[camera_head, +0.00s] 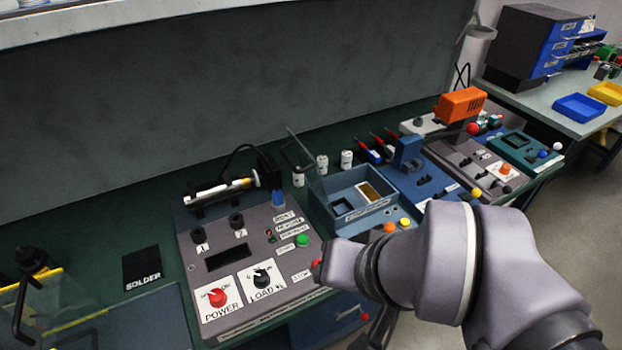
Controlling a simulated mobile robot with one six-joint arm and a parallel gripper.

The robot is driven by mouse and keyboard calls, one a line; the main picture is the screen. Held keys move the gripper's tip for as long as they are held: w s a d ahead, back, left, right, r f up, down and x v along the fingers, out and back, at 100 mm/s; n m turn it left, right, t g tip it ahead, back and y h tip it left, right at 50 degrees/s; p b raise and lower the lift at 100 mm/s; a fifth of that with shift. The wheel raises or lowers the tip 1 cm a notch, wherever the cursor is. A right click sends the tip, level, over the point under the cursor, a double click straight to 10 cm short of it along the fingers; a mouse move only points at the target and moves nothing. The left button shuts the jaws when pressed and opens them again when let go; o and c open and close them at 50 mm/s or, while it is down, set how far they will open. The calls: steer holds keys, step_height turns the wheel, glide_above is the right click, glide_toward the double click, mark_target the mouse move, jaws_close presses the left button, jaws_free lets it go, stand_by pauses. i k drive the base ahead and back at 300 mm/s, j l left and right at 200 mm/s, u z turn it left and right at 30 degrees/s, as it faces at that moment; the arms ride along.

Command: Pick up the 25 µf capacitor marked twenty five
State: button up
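Three small white cylinders with dark markings stand on the green bench behind the blue-grey box: a left one (298,177), a middle one (322,163) and a right one (346,159). They look like capacitors. Their markings are too small to read, so I cannot tell which is marked twenty five. My arm comes in from the lower right, in front of and below the cylinders and well apart from them. A dark part shows under my wrist, but my gripper's fingers cannot be made out. Whether they are open or shut is hidden.
A grey test panel (235,287) with knobs and buttons stands left of the blue-grey box (352,222), whose clear lid (305,168) is raised near the cylinders. Red-and-blue tools (376,147) lie right of them. An orange-topped device (461,104) stands further right.

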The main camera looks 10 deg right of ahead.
mark_target(347, 156)
steer(key=i+l+z, duration=0.25)
steer(key=i+l, duration=0.65)
steer(key=l, duration=0.1)
